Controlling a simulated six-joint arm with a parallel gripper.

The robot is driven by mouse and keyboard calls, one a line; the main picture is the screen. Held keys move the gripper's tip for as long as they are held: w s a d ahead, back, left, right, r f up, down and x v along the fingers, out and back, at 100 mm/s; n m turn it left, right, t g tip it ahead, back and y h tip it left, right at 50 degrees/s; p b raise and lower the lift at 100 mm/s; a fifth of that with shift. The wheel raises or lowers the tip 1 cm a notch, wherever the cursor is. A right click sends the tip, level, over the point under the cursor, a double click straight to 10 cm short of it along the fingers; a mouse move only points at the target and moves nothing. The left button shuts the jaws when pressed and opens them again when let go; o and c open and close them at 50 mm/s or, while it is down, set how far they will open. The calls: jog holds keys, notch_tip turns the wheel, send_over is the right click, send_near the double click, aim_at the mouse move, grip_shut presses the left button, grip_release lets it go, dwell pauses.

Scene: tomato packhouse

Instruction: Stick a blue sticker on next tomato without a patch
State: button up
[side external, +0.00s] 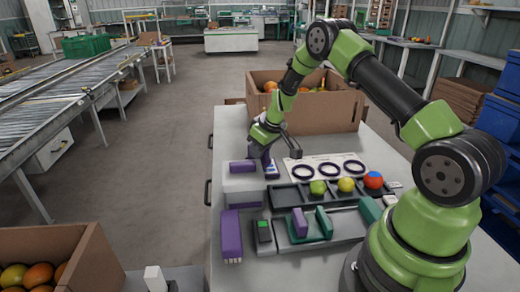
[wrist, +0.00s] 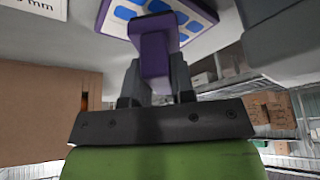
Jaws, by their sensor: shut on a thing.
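My gripper (side external: 266,150) is shut on a purple holder, whose handle (wrist: 154,58) sits between the two fingers in the wrist view. The holder carries a white card with several blue stickers (wrist: 128,12). In the side view the card (side external: 271,170) is beside the left end of the dark tray (side external: 283,197). No patch shows on the green or yellow one from here.
A white board with three dark rings (side external: 325,169) lies behind the tray. A cardboard box (side external: 325,108) of tomatoes stands at the back. A purple-topped block (side external: 242,182), a purple case (side external: 231,235), a dark device (side external: 263,236) and a green stand (side external: 318,228) crowd the front.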

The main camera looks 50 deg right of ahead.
jog(key=shift+f, duration=0.65)
dwell(1.2)
jog(key=shift+r, duration=0.1)
jog(key=shift+r, duration=3.5)
jog(key=shift+r, duration=0.1)
notch_tip(320, 180, up, 8)
jog(key=s+d+m+g, duration=0.3)
jog(key=s+m+g, duration=0.2)
jog(key=s+m, duration=0.95)
jog(key=s+d+m+g, duration=0.35)
jog(key=s+m, duration=0.45)
jog(key=m, duration=1.3)
jog(key=shift+m+g, duration=0.25)
jog(key=shift+g, duration=0.1)
jog(key=shift+s+a+f, duration=0.1)
jog(key=shift+a+f, duration=0.05)
jog(key=shift+f, duration=2.7)
jog(key=shift+s+a+f, duration=0.1)
jog(key=shift+f, duration=2.7)
